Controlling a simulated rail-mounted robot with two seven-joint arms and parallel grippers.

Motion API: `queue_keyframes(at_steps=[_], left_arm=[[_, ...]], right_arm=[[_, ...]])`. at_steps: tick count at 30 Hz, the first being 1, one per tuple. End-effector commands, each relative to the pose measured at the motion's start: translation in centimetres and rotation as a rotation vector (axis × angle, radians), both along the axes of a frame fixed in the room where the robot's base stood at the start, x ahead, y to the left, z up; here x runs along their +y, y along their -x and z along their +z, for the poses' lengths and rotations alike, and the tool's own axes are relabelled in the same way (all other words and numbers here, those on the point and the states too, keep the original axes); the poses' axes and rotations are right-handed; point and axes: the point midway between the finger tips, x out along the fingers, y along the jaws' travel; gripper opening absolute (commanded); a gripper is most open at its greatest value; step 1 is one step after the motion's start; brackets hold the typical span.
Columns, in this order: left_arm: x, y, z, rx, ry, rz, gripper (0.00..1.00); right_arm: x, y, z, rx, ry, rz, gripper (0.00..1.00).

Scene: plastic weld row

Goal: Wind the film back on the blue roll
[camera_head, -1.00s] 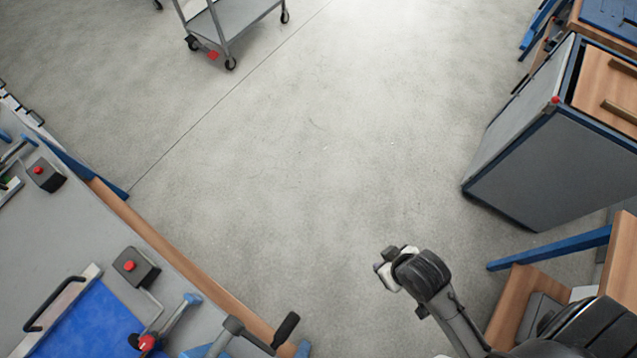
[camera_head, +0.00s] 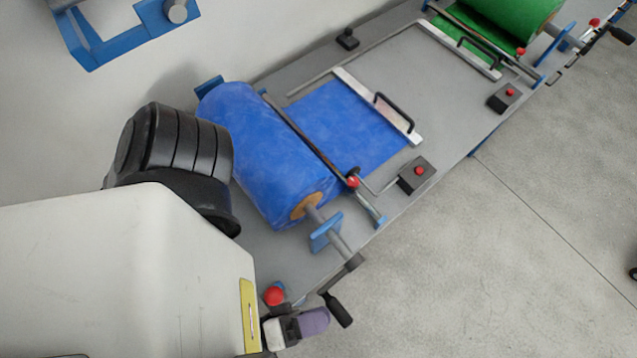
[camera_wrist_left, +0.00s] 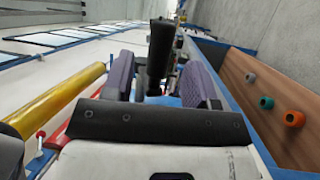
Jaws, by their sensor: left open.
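The blue roll (camera_head: 270,155) lies on its shaft across the grey bench in the head view. A blue film sheet (camera_head: 350,125) lies out from it across the bench, ending at a clamp bar with a black handle (camera_head: 395,112). The roll's crank has a black grip (camera_head: 336,310) at the near end of the shaft. My left gripper (camera_head: 306,325), with purple finger pads, is close beside this grip. In the left wrist view my open left gripper (camera_wrist_left: 158,85) shows the black grip (camera_wrist_left: 157,55) in line between its pads; contact cannot be told. My right gripper is out of view.
A green roll (camera_head: 515,20) with its own clamp bar is at the far end. A button box (camera_head: 417,173) stands at the bench edge; another red button (camera_head: 275,296) is near my left gripper. Open floor (camera_head: 540,250) is on the right. A yellow roll (camera_wrist_left: 60,105) shows in the wrist view.

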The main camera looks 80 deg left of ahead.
Motion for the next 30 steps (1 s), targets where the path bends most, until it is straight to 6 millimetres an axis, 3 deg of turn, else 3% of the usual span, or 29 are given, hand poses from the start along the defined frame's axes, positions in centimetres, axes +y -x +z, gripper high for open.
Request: queue_keyframes(at_steps=[9, 23, 30], left_arm=[[0.4, -3.7, 0.6, -0.001, -0.001, 0.001, 0.53], [0.5, -4.5, 0.8, 0.001, 0.000, 0.000, 0.53], [0.5, -4.5, 0.8, 0.001, 0.000, -0.001, 0.33]], right_arm=[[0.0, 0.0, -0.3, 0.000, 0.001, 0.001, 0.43], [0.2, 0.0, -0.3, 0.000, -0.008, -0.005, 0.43], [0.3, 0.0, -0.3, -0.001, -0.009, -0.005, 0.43]])
